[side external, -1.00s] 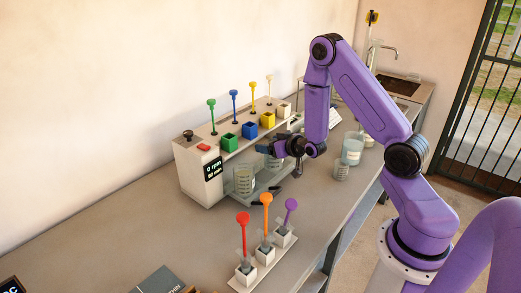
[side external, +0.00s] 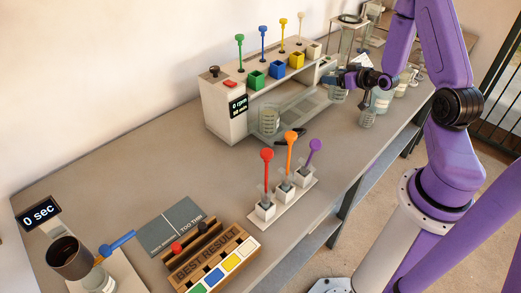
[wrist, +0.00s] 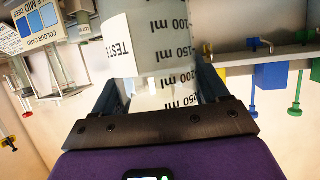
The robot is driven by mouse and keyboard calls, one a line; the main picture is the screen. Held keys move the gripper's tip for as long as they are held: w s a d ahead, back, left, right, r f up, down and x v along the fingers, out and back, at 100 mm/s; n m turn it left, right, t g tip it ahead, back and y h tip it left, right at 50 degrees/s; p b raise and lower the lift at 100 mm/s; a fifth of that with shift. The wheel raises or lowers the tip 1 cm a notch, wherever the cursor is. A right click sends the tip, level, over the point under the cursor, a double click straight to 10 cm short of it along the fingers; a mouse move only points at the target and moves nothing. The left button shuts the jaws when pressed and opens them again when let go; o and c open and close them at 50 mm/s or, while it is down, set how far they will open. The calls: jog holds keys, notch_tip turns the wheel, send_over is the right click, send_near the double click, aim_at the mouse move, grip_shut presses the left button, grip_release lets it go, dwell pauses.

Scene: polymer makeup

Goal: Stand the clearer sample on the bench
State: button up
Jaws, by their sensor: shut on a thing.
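My gripper (side external: 338,80) is shut on a clear graduated beaker (wrist: 165,45). In the wrist view its ml marks appear upside down, and a white label starting "TEST" (wrist: 113,48) is on its side. The fingers grip it from both sides. In the side view my gripper is beyond the right end of the white stirring machine (side external: 222,105). The held beaker is small there, and I cannot tell whether its base touches anything. Another beaker (side external: 269,120) stands at the machine's left end. How clear each liquid is cannot be told.
Red, orange and purple-topped droppers stand in a white rack (side external: 282,205) on the bench. Beakers, one small (side external: 367,118) and one larger (side external: 381,101), stand near the bench's right edge. A wooden "BEST RESULT" stand (side external: 215,255) is in front. Bare bench (side external: 130,185) lies left.

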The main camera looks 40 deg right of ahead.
notch_tip(320, 180, up, 14)
jog(key=f, duration=0.1)
jog(key=w+a+n+g+y, duration=0.1)
jog(key=w+a+n+y, duration=0.3)
jog(key=a, duration=0.7)
jog(key=w+a+n+y, duration=0.3)
jog(key=a+n+y, duration=0.15)
jog(key=a, duration=0.65)
jog(key=s+a+n+g+y, duration=0.2)
jog(key=a+n+g+y, duration=0.15)
jog(key=a, duration=0.65)
jog(key=s+a+n+g+y, duration=0.3)
jog(key=a+n+g, duration=0.1)
jog(key=a, duration=0.7)
jog(key=shift+t, duration=0.25)
jog(key=shift+w+d+f, duration=0.1)
jog(key=shift+f, duration=5.15)
jog(key=shift+w+d+f, duration=0.1)
jog(key=shift+f, duration=5.1)
jog(key=shift+f+m, duration=0.15)
jog(key=shift+m, duration=0.15)
